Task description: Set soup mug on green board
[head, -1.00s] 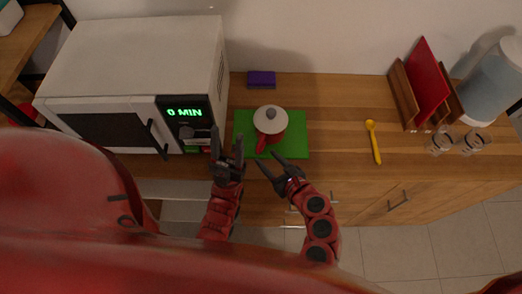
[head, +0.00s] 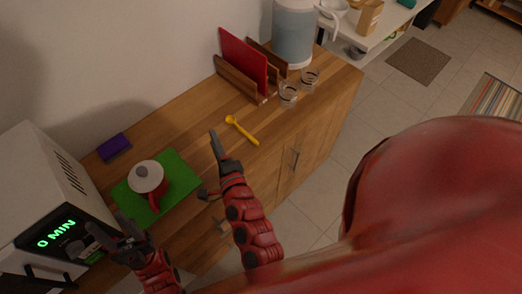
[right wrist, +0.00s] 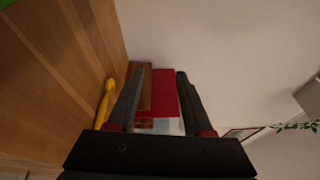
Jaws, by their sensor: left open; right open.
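The green board (head: 182,178) lies flat on the wooden counter, left of centre in the head view. A red vessel with a white lid, grey knob and red handle (head: 148,177) stands on it; I cannot tell whether it is the soup mug. No other clear soup mug shows. My left gripper (head: 106,222) is open and empty, near the microwave's front and the board's near-left corner. My right gripper (head: 208,163) is open and empty, right of the board near the counter's front edge. Its open fingers show in the right wrist view (right wrist: 160,73), with nothing between them.
A microwave (head: 45,190) reading "0 MIN" stands at the left. A purple sponge (head: 113,147) lies behind the board. A yellow spoon (head: 241,130), a rack with a red board (head: 243,60), glasses (head: 289,94) and a water jug (head: 293,35) stand or lie further right.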

